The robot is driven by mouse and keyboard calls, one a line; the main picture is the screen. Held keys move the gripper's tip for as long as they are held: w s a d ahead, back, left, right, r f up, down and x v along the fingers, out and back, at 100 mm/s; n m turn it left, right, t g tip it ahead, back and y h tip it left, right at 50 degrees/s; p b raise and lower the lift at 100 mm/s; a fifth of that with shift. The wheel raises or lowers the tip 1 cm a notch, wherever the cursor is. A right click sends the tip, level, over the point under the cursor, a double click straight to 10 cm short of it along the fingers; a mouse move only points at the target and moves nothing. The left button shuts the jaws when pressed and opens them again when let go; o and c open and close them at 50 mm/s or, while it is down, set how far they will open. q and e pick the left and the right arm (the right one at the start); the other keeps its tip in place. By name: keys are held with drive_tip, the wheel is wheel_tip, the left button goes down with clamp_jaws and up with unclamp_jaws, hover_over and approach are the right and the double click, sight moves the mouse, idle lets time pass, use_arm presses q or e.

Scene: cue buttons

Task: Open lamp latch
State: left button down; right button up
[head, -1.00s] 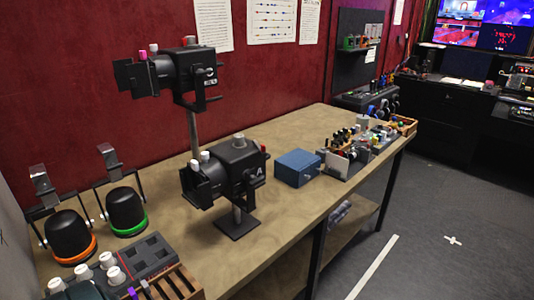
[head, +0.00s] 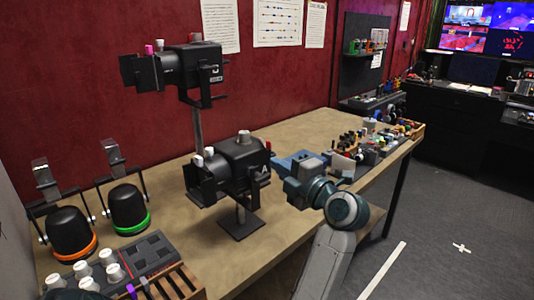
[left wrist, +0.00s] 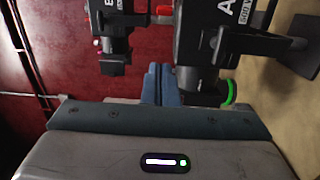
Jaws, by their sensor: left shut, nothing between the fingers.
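The lower black stage lamp (head: 232,168), lettered A, stands on a short post on the table. A small red latch piece (head: 268,146) shows at its rear top; in the left wrist view a red piece (left wrist: 165,11) shows beside the lamp body (left wrist: 210,45). A second black lamp (head: 188,75) is on a taller post behind; it also shows in the left wrist view (left wrist: 112,28). My left gripper (head: 276,164) is shut and empty, just right of lamp A's rear; its fingers (left wrist: 161,84) point toward the lamps. Contact cannot be told. My right gripper is out of view.
Two black domes, with an orange ring (head: 70,235) and a green ring (head: 128,210), stand at left. A tray with white knobs (head: 110,270) is in front of them. Small parts (head: 375,140) crowd the far right of the table.

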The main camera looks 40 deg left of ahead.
use_arm(q)
drive_tip(key=shift+h, duration=0.3)
drive_tip(key=w+a+p, duration=0.1)
drive_tip(key=a, duration=0.1)
drive_tip(key=w+a+p, duration=0.1)
drive_tip(key=a+p, duration=0.1)
drive_tip(key=a, duration=0.1)
drive_tip(key=w+a+p, duration=0.2)
drive_tip(key=a, duration=0.1)
drive_tip(key=shift+a+r, duration=0.2)
drive_tip(key=shift+r, duration=0.1)
drive_tip(key=shift+w+d, duration=0.25)
drive_tip(key=shift+w, duration=0.05)
drive_tip(key=shift+a+f, duration=0.1)
drive_tip(key=shift+a, duration=0.05)
drive_tip(key=shift+n, duration=0.3)
